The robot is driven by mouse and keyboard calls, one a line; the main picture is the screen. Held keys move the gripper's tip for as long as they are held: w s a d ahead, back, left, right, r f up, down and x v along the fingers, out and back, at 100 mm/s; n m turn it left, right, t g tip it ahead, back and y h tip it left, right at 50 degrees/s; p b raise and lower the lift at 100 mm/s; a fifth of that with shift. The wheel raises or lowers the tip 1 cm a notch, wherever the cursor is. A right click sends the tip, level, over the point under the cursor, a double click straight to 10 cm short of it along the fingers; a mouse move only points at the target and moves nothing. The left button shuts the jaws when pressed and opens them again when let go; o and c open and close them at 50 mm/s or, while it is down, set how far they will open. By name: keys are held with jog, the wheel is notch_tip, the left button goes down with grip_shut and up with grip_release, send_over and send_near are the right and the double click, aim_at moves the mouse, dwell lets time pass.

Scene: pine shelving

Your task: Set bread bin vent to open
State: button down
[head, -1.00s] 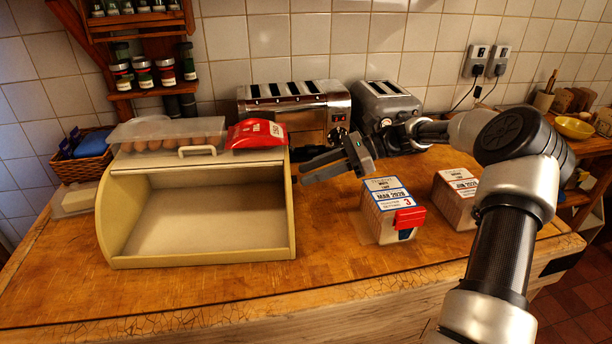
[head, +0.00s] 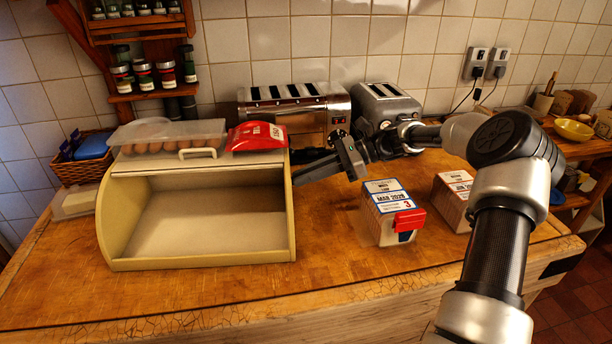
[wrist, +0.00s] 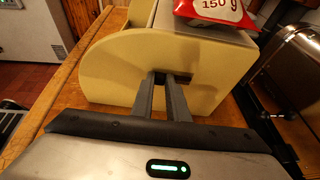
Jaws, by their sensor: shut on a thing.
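The cream bread bin (head: 108,225) stands on the wooden worktop with its front open and its inside empty. It also shows in the wrist view (wrist: 115,65), where its side panel faces my gripper. My gripper (wrist: 166,78) has its two fingers close together at a dark slot in that side panel, shut on a small part there, which I take to be the vent (wrist: 158,77). The fingers hide most of the vent, so its setting cannot be told. In the head view my gripper (head: 298,172) reaches the bin's right side from the right.
A red packet (head: 257,136) and a clear box of eggs (head: 165,133) lie on top of the bin. Two toasters (head: 300,110) stand behind my gripper. The worktop in front of the bin is clear.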

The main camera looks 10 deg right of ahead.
jog(key=w, duration=0.1)
jog(key=w+p, duration=0.1)
jog(key=w, duration=0.1)
jog(key=w+p, duration=0.1)
jog(key=w, duration=0.1)
jog(key=shift+d+r, duration=0.1)
jog(key=shift+d, duration=0.2)
jog(key=c, duration=1.7)
grip_release()
jog(key=shift+d, duration=0.1)
jog(key=shift+p+v, duration=2.8)
jog(key=shift+v, duration=5.75)
